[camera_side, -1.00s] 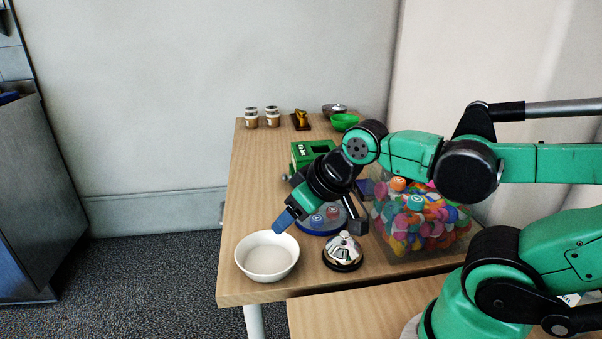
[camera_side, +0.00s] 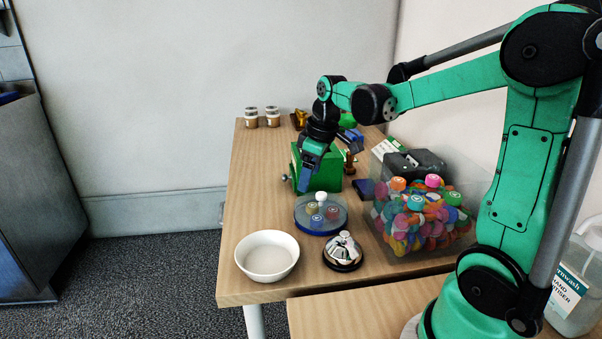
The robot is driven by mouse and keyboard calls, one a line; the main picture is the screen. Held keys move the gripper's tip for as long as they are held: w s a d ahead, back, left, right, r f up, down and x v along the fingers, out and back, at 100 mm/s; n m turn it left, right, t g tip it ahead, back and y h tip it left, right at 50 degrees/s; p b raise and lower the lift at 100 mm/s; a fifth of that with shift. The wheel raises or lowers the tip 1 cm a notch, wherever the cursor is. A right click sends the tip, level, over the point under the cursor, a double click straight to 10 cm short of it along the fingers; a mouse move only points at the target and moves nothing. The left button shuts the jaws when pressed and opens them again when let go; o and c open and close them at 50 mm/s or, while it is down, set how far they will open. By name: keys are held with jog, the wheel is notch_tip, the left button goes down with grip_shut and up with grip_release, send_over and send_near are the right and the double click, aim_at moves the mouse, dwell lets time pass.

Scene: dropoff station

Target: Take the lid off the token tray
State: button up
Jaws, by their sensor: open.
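The token tray (camera_side: 318,231) is a round, low blue tray on the table, with a few coloured tokens inside. Its clear lid (camera_side: 334,201) appears to lie on it, with a white knob (camera_side: 321,197) at the top. My gripper (camera_side: 328,167) is open and empty, above and behind the tray, in front of the green box. It is apart from the lid and knob. One finger points down toward the tray; the other sticks out to the right.
A clear bin of colourful tokens (camera_side: 422,232) stands to the right. A green box (camera_side: 331,178) is behind. Small cups (camera_side: 272,117) stand at the back left. The left table strip is clear.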

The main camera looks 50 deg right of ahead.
jog(key=n+g, duration=0.1)
send_over(321, 193)
jog(key=f, duration=0.1)
jog(key=s+f, duration=0.1)
jog(key=f, duration=0.1)
jog(key=shift+d+f+y, duration=0.1)
jog(key=shift+f+y, duration=0.1)
jog(key=shift+y, duration=0.2)
jog(key=shift+w+f, duration=0.25)
jog(key=shift+f, duration=1.15)
jog(key=shift+w+f, duration=0.2)
jog(key=shift+f, duration=1.15)
grip_shut()
